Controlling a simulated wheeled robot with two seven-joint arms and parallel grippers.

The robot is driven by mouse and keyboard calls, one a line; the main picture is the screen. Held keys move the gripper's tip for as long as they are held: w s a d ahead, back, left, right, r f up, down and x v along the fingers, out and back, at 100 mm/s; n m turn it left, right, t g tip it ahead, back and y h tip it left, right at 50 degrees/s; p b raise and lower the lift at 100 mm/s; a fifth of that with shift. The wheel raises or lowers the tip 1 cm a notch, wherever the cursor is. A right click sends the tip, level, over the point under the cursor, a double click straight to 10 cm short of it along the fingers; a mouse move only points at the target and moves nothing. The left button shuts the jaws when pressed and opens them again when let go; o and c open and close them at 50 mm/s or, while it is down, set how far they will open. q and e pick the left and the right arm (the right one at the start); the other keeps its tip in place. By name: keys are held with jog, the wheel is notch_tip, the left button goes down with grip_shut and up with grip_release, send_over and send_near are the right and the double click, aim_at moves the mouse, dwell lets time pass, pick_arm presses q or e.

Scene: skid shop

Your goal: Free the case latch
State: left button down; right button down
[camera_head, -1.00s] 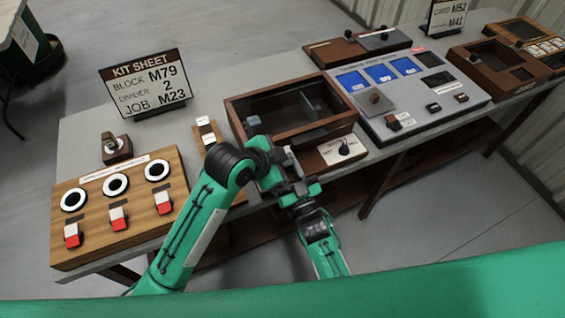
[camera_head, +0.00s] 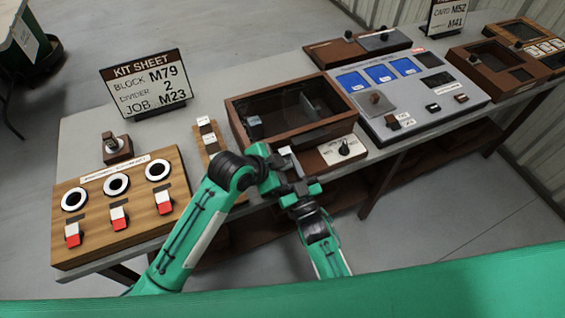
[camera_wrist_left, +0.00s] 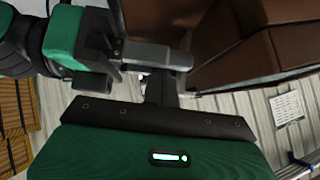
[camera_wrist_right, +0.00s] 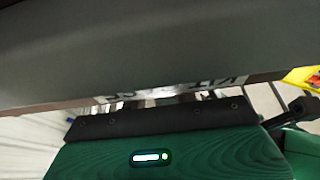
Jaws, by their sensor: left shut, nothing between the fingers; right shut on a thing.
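The case (camera_head: 240,117) is a brown open-topped or clear-lidded box at the middle of the bench; I cannot tell which. Its inside is dark with small grey shapes. My left gripper (camera_head: 283,165) is at the case's front edge, shut and empty. In the left wrist view its fingers (camera_wrist_left: 163,88) are close to brown casework (camera_wrist_left: 245,50) and a grey bar (camera_wrist_left: 155,55). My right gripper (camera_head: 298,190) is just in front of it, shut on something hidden. The right wrist view shows a large dark surface (camera_wrist_right: 150,50) close by. I cannot make out the latch for certain.
A small panel with a black knob (camera_head: 345,149) sits right of the grippers. A grey-blue console (camera_head: 425,112) stands right of the case. A wooden switch board (camera_head: 140,205) lies left, with a kit sheet sign (camera_head: 146,85) behind. Free bench top lies behind the case.

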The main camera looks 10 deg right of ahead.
pick_arm(q)
jog(key=shift+s+a+f, duration=0.1)
jog(key=shift+a+f, duration=0.05)
jog(key=shift+f, duration=0.45)
pick_arm(e)
jog(key=shift+s+a, duration=0.1)
jog(key=c, duration=1.1)
grip_release()
